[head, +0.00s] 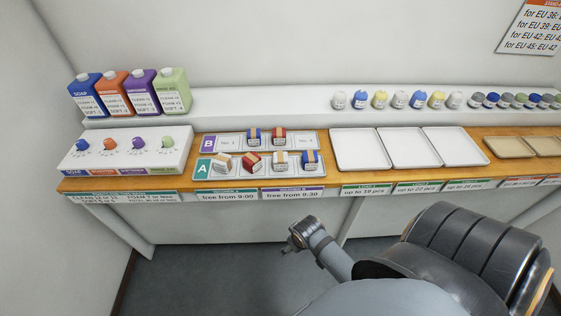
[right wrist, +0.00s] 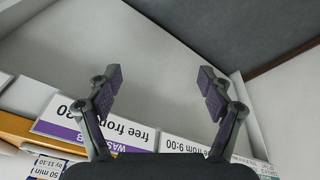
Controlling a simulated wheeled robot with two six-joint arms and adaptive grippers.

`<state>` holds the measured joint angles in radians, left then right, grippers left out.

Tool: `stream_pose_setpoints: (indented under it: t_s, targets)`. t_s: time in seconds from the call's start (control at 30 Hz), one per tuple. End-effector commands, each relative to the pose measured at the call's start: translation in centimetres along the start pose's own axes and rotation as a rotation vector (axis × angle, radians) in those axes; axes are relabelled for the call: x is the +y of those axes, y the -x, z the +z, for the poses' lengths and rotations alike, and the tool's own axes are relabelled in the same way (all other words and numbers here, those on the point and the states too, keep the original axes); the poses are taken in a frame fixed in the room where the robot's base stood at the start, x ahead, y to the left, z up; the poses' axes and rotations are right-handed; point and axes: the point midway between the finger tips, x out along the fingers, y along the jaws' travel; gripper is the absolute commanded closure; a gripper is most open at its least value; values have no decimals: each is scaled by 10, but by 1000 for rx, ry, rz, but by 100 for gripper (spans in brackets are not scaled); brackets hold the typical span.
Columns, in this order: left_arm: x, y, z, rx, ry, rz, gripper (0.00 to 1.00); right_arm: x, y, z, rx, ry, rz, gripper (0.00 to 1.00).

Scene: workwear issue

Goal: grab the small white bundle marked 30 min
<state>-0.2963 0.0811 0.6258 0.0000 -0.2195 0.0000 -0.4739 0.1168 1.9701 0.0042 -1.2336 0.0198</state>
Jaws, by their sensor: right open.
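Two small white bundles with tan bands are in the front row marked A: one (head: 222,161) at the left end, tilted, and one (head: 280,160) between a red bundle (head: 252,161) and a blue bundle (head: 309,159). Their markings are too small to read in the head view. My right gripper (head: 303,233) is in front of and below the table edge, apart from all bundles. In the right wrist view it (right wrist: 160,80) is open, with nothing between its fingers. My left gripper is not in view.
A white dispenser box (head: 120,160) stands left. Empty white trays (head: 360,150) lie right. Soap bottles (head: 172,90) and several small jars (head: 380,99) line the back ledge.

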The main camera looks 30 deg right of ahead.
Motion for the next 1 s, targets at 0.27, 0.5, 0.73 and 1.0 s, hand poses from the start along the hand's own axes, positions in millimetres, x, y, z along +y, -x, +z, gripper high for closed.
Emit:
stream_pose_setpoints:
  t_s: [0.27, 0.5, 0.73, 1.0]
  targets:
    - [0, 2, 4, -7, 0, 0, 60, 19, 86, -83, 59, -108, 27, 20]
    - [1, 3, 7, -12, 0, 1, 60, 49, 97, -154, 78, -267, 60, 20]
    - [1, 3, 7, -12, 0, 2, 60, 91, 107, -229, 95, -466, 89, 20]
    - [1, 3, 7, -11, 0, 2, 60, 112, 116, -261, 99, -573, 96, 20]
